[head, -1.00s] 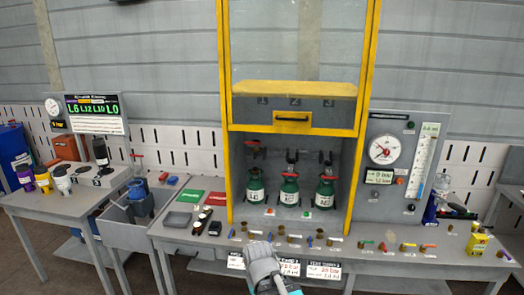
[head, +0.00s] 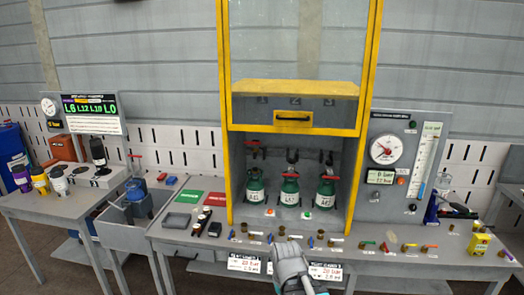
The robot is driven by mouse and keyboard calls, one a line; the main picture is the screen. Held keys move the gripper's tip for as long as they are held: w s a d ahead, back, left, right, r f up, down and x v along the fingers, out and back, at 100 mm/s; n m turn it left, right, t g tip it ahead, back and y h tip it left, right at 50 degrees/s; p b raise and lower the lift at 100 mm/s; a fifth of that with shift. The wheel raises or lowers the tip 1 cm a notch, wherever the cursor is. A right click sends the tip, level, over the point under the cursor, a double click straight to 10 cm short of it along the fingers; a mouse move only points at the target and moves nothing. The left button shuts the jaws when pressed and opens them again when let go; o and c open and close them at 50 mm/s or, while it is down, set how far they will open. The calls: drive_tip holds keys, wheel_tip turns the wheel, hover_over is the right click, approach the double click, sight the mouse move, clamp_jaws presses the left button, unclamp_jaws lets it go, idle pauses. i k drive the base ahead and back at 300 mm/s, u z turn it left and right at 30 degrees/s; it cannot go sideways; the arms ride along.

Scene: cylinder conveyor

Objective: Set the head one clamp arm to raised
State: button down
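The filling cabinet (head: 224,66) has a yellow frame and a grey panel marked 1, 2 and 3. Below the panel, three green cylinders stand in a row: left (head: 255,187), middle (head: 290,191) and right (head: 327,192). A clamp head with a red part (head: 253,146) is above the left cylinder, under number 1. Its arm's exact position is too small to tell. A darker head (head: 291,156) is above the middle cylinder. My gripper (head: 287,246) is at the bottom centre, in front of the bench and apart from the cylinders. Its fingers are not clear.
Several small brass fittings (head: 405,247) lie along the bench's front. A gauge panel (head: 407,200) stands right of the cabinet. A sink (head: 116,219) and a side table (head: 35,205) are at left. The glazed guard (head: 295,40) is above the cylinder bay, whose front is open.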

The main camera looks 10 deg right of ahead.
sight(254, 145)
drive_tip(key=z, duration=0.05)
drive_tip(key=i, duration=1)
